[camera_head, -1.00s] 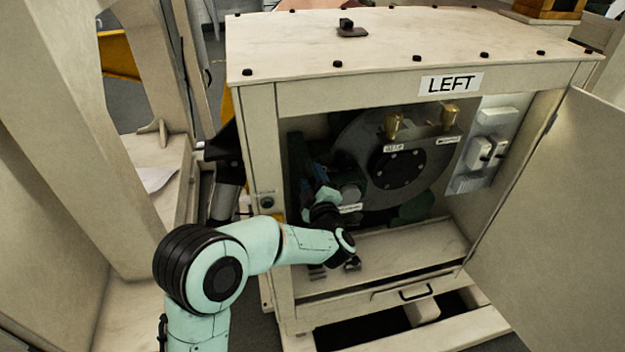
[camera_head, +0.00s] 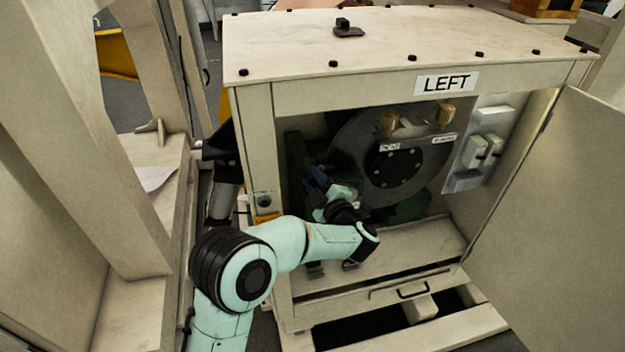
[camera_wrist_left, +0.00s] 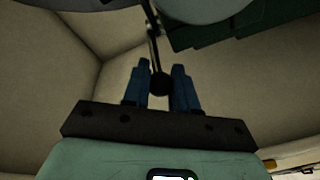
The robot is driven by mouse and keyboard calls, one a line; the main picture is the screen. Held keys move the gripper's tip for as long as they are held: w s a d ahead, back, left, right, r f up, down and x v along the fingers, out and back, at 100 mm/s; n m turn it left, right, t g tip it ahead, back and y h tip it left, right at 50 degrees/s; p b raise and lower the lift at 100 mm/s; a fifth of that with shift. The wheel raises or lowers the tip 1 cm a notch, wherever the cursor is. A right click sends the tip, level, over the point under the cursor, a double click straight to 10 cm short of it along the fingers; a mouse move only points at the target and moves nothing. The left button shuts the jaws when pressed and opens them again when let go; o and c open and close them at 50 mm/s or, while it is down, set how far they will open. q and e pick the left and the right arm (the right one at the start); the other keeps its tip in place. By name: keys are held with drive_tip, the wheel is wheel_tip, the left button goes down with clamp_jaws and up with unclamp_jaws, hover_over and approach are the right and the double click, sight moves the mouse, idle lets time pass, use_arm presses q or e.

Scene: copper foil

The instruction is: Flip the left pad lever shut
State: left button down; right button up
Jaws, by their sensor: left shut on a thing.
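The left pad lever shows in the left wrist view as a thin dark rod ending in a black ball knob (camera_wrist_left: 160,84). My left gripper (camera_wrist_left: 162,82) has its two blue fingers on either side of the knob and is shut on it. In the head view my left gripper (camera_head: 318,182) is inside the open cabinet, left of the large grey disc (camera_head: 360,145). The lever cannot be made out there, as the gripper and wrist cover that area. My right gripper is in neither view.
Two brass-coloured parts (camera_head: 388,123) and white switch boxes (camera_head: 484,150) are inside. The cabinet floor (camera_head: 415,245) has clear room at the front.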

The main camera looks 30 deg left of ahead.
use_arm(q)
drive_tip(key=c, duration=0.9)
unclamp_jaws()
drive_tip(key=shift+d, duration=0.15)
drive_tip(key=b+v, duration=0.1)
drive_tip(key=v, duration=1.2)
drive_tip(key=shift+s+d, duration=0.1)
